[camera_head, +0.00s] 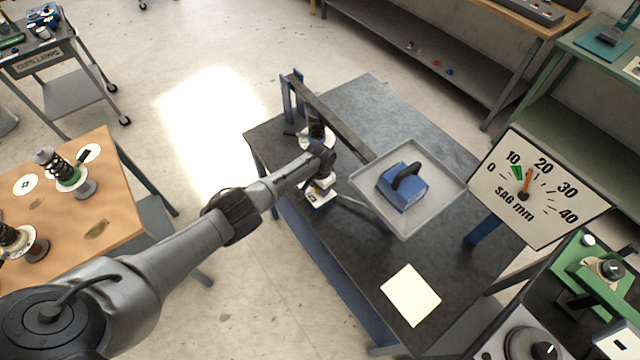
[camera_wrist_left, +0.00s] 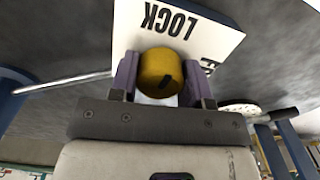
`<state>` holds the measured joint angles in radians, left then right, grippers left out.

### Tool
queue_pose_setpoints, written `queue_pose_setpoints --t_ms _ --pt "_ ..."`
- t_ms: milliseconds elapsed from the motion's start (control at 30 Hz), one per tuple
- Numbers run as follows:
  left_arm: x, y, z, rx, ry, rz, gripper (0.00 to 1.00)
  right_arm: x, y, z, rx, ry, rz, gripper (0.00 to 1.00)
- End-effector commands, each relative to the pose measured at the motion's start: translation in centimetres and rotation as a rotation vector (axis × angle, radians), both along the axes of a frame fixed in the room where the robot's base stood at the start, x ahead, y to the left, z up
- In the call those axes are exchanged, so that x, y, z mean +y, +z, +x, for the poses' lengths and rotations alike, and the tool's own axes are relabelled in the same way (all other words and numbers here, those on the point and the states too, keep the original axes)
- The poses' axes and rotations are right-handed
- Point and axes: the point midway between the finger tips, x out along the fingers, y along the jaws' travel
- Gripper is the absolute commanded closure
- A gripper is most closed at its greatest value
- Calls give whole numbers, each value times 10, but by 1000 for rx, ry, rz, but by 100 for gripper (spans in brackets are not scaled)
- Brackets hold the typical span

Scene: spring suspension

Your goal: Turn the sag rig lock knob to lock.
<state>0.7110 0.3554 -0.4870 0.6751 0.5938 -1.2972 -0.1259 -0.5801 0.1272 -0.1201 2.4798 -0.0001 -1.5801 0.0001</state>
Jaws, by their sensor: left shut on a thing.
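The yellow sag rig lock knob (camera_wrist_left: 158,68) sits between the two fingers of my left gripper (camera_wrist_left: 160,85), which is shut on it. A dark mark on the knob faces the lower right in the wrist view. Behind it is a white label plate (camera_wrist_left: 205,30) reading LOCK, with a second word mostly hidden. In the head view my left gripper (camera_head: 322,183) is at the front of the sag rig (camera_head: 330,120), and the knob is hidden. The SAG mm dial (camera_head: 550,200) has its orange needle between 10 and 20, beside a green mark. My right gripper is not in view.
A grey tray (camera_head: 440,205) holding a blue weight with a black handle (camera_head: 402,187) hangs over the dark table (camera_head: 375,95). A white sheet (camera_head: 410,295) lies at the table's front. A wooden table (camera_head: 110,185) with spring units stands at left.

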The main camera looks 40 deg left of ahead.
Motion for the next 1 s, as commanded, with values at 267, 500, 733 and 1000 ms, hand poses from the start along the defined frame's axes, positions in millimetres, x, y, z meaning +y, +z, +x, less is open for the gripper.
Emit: queue_pose_setpoints --t_ms 267,500,733,1000 --pt "-1 2 1 -2 76 -1 80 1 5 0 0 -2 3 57" --pt "-1 2 2 -2 94 -1 80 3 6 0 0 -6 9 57" --pt "-1 2 2 -3 94 -2 80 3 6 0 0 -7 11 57" --pt "0 2 1 -2 93 -1 36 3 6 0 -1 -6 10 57"
